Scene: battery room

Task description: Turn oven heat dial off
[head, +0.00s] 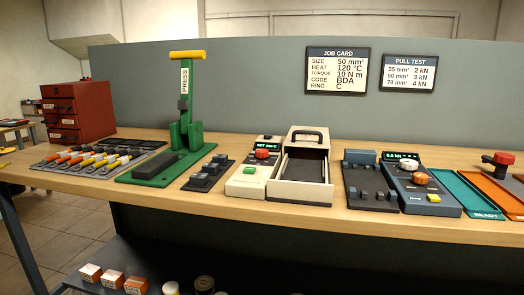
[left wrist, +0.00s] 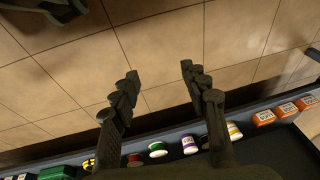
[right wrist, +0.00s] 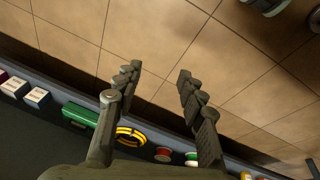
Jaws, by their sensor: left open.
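The small cream oven (head: 305,138) stands mid-bench in the head view, with a dark handle on top and an open dark interior at the front. Its cream control panel (head: 240,184) is on the left side. The red heat dial (head: 262,154) sits below a small lit display (head: 267,145) beginning "SET"; its number is too small to read surely. A green button (head: 248,170) is below the dial. My left gripper (left wrist: 158,76) is open and empty above the floor. My right gripper (right wrist: 158,72) is also open and empty. Neither shows in the head view.
Left of the oven are dark blocks (head: 208,172) and a green press (head: 187,130). A lower shelf (head: 60,279) holds boxes and spools. A narrow front bench strip is clear.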

